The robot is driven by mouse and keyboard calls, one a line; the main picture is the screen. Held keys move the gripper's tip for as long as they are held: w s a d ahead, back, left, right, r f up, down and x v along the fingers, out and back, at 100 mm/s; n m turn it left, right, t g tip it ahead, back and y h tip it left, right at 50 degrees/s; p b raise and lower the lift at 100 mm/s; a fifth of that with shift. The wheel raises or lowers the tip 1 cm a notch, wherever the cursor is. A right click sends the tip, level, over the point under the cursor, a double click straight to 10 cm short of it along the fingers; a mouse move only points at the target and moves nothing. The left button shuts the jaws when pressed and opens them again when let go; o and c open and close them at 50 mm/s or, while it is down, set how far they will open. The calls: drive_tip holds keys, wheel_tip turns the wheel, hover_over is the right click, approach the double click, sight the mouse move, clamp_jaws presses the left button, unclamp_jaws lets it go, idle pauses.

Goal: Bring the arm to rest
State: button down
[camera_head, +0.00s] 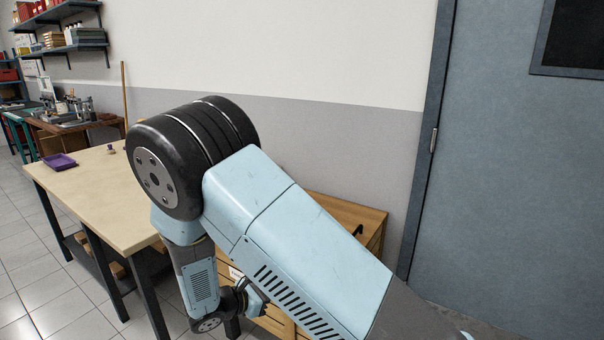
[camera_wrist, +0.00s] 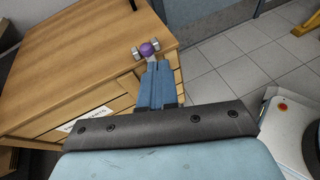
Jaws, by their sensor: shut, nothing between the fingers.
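My arm, light blue with a large black joint, fills the middle of the head view. It is bent, with its forearm hanging down in front of the wooden cabinet (camera_head: 345,215). My gripper shows in the wrist view (camera_wrist: 155,66) with its two blue fingers together and nothing between them. The fingers point toward the cabinet top (camera_wrist: 85,55). Just beyond the fingertips is a small purple ball-like thing (camera_wrist: 148,49) with silvery pieces at its sides. Whether the fingertips touch it I cannot tell. In the head view my arm hides much of the cabinet.
A pale-topped workbench (camera_head: 95,200) stands left of my arm, with a purple tray (camera_head: 58,162) and a small purple item (camera_head: 110,148) on it. A grey-blue door (camera_head: 510,190) is at the right. Tiled floor (camera_wrist: 215,70) lies beside the cabinet.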

drive_tip(key=s+d+r+m+g+y, duration=0.15)
drive_tip(key=d+r+m+g, duration=0.25)
drive_tip(key=d+r+m, duration=0.5)
drive_tip(key=s+d+r+m+g+y, duration=0.1)
drive_tip(key=d+r+m+g+y, duration=0.3)
drive_tip(key=d+r, duration=0.8)
drive_tip(key=s+d+r+m+t+y, duration=0.2)
drive_tip(key=s+d+r+m, duration=0.3)
drive_tip(key=s+r+m, duration=0.1)
drive_tip(key=s+d+r+m+t+y, duration=0.2)
drive_tip(key=s+d+r+m, duration=0.4)
drive_tip(key=s, duration=0.5)
wheel_tip(320, 180, up, 2)
drive_tip(key=shift+s+r+m+t+y, duration=0.2)
drive_tip(key=shift+m+t+y, duration=0.1)
drive_tip(key=shift+y, duration=0.15)
